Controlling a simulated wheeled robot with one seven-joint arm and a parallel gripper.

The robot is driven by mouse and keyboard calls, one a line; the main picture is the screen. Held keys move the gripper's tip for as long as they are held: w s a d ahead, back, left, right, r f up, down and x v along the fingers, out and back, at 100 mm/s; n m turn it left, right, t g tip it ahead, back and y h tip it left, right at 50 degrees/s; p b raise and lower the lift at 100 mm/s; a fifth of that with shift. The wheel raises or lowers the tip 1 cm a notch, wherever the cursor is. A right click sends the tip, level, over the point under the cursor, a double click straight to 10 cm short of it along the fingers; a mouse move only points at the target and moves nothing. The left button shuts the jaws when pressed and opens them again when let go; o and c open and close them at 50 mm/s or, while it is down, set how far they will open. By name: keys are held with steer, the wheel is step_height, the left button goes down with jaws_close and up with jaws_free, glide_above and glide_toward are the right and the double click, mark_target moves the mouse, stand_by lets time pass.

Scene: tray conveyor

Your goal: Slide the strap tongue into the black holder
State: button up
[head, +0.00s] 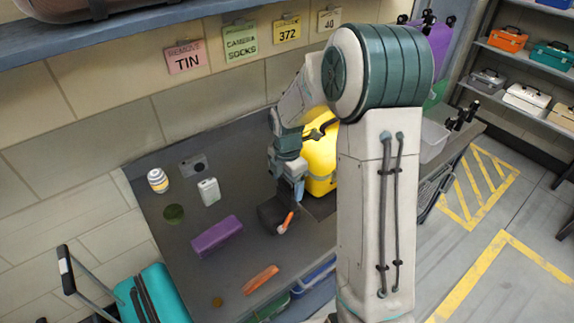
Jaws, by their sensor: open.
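My gripper (298,190) points down over the counter in the head view, beside the left side of a yellow suitcase (321,160) with a black handle. Its jaws are open, and no held object shows. Just below it on the counter is a dark, blackish item (270,212), which may be the black holder. An orange strip (287,222) with a pale end lies against or beside this item; it may be the strap tongue. I cannot tell whether the two are joined. My arm hides part of the suitcase and the counter behind it.
A purple case (216,235), an orange item (260,280), a white canister (208,191), a striped jar (158,180) and a grey camera-like item (194,165) lie on the counter (180,270). A clear bin (433,140) stands right of my arm. A teal suitcase (150,298) is front left.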

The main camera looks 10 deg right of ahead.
step_height(320, 180, up, 13)
steer(key=shift+f+b, duration=0.15)
steer(key=shift+b, duration=0.25)
steer(key=shift+s, duration=0.1)
